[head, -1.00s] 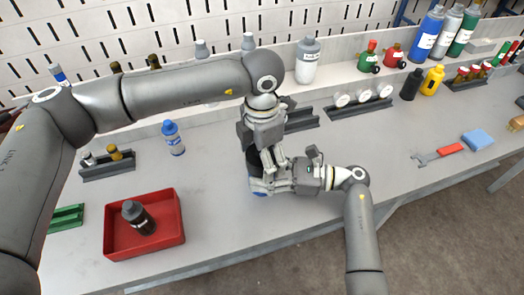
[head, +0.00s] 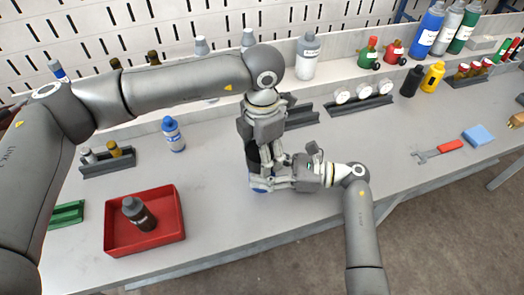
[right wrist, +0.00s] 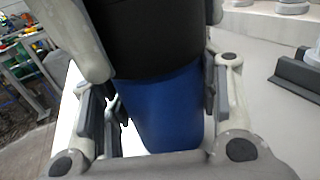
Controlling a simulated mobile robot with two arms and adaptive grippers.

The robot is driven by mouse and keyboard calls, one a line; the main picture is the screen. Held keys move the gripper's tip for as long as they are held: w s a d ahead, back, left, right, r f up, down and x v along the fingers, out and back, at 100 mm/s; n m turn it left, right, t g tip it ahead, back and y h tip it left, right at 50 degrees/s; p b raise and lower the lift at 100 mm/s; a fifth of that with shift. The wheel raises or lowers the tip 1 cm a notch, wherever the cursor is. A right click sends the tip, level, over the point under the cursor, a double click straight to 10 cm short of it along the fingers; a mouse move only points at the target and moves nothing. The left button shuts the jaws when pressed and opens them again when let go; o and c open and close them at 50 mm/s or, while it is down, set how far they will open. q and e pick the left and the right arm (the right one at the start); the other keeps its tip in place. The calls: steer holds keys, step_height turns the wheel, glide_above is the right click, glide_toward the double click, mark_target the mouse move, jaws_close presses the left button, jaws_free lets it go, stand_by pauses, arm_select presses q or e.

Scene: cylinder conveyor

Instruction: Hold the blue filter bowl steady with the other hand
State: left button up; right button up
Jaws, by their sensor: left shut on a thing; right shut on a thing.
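The blue filter bowl (right wrist: 165,112) fills the middle of the right wrist view, below a black cap part (right wrist: 150,38). In the head view only a little of the bowl (head: 259,190) shows low between the grippers, near the table's front edge. My right gripper (head: 262,181) comes in from the right and is shut on the bowl, with a finger on each side of it. My left gripper (head: 264,160) points down from above and is shut on the black part over the bowl. The fingers hide much of both parts.
A red tray (head: 176,235) with a dark bottle (head: 138,213) stands at the left. A blue-capped bottle (head: 173,135) stands behind it. A rack of white round parts (head: 358,105) lies at the back. The table right of my right gripper is mostly clear.

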arm_select(q)
steer(key=m, duration=0.4)
steer(key=shift+m, duration=1)
steer(key=shift+m, duration=3)
steer(key=shift+f+m, duration=0.1)
steer(key=shift+m, duration=0.7)
steer(key=m, duration=0.4)
